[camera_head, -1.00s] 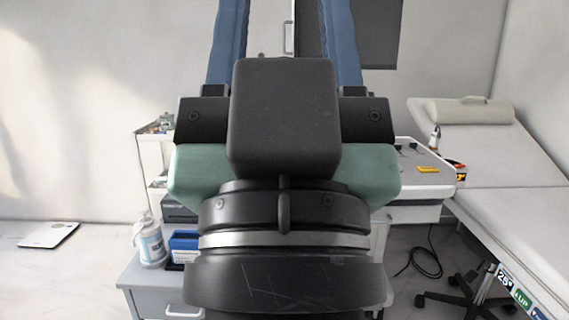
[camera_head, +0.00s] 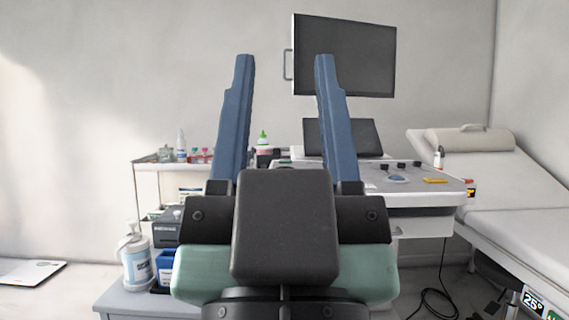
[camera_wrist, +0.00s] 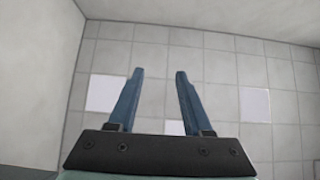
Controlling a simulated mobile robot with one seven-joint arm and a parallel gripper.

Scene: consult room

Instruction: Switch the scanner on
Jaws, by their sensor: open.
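The scanner (camera_head: 440,187) is a white console with a large dark monitor (camera_head: 344,56) above it and a smaller tilted dark screen (camera_head: 362,137). Its desk carries dark knobs, a blue item and a yellow item. No power switch can be made out. My gripper (camera_head: 282,62) is open and empty, its two blue fingers pointing up in front of the console. My gripper also shows in the wrist view (camera_wrist: 158,72), pointed towards a tiled ceiling (camera_wrist: 220,60) with nothing between the fingers. My arm hides part of the console.
A padded exam couch (camera_head: 520,200) stands at the right. A cart with bottles (camera_head: 160,163) is at the left. A pump bottle (camera_head: 136,262) and a blue box (camera_head: 165,268) are on a grey cabinet (camera_head: 135,297). A black cable (camera_head: 437,303) lies on the floor at right.

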